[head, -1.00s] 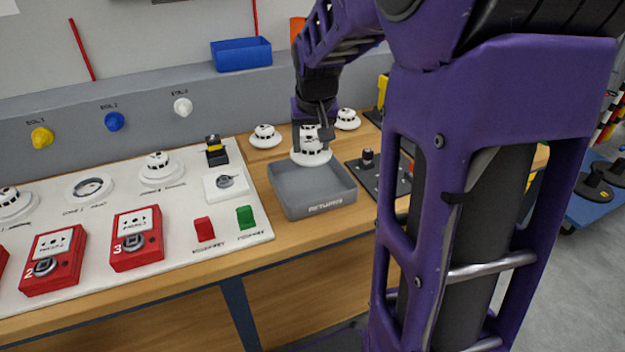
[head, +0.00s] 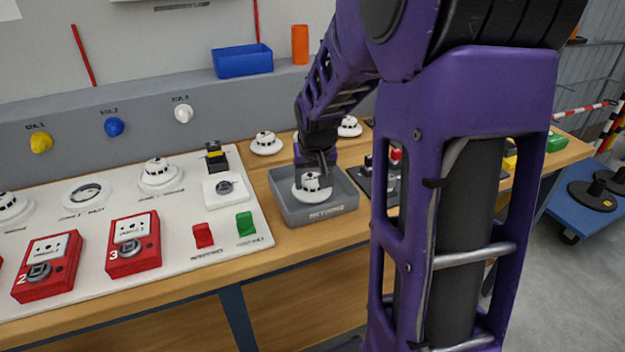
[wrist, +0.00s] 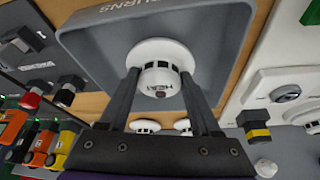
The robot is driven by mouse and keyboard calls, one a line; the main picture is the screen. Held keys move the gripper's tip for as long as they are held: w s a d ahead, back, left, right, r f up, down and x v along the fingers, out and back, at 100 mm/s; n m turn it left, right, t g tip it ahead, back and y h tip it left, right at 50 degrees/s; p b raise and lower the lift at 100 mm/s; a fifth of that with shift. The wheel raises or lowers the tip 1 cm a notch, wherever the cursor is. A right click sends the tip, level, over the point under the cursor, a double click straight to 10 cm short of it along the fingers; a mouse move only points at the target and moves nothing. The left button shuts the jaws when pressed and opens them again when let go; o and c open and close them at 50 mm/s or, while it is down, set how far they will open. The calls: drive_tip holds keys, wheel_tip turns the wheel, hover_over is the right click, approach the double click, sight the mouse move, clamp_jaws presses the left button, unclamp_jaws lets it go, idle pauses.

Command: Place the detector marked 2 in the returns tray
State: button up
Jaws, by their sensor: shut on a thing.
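My gripper (head: 314,172) is shut on a white round detector (head: 312,187), one finger on each side of its body. The detector is upright within the walls of the grey returns tray (head: 324,212). I cannot tell whether its base touches the tray floor. In the wrist view the detector (wrist: 161,62) sits between the fingertips (wrist: 160,78), over the tray (wrist: 85,40). Lettering on its side looks like "HEAT". No number 2 can be read on it.
Other white detectors (head: 265,143) (head: 349,127) stand behind the tray. The white panel (head: 170,215) to the left carries red call points (head: 132,243), a red block (head: 202,235) and a green block (head: 245,223). A blue bin (head: 242,60) sits on the back ledge.

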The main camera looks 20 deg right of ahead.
drive_tip(key=o, duration=1.4)
drive_tip(key=shift+o, duration=0.2)
drive_tip(key=shift+r, duration=0.1)
drive_tip(key=shift+r+p, duration=0.25)
drive_tip(key=shift+p, duration=0.15)
drive_tip(key=p+v, duration=0.7)
drive_tip(key=v, duration=0.4)
drive_tip(key=shift+s+r+p, duration=0.2)
drive_tip(key=shift+r+p, duration=0.1)
drive_tip(key=shift+p, duration=0.1)
drive_tip(key=shift+w+a, duration=0.1)
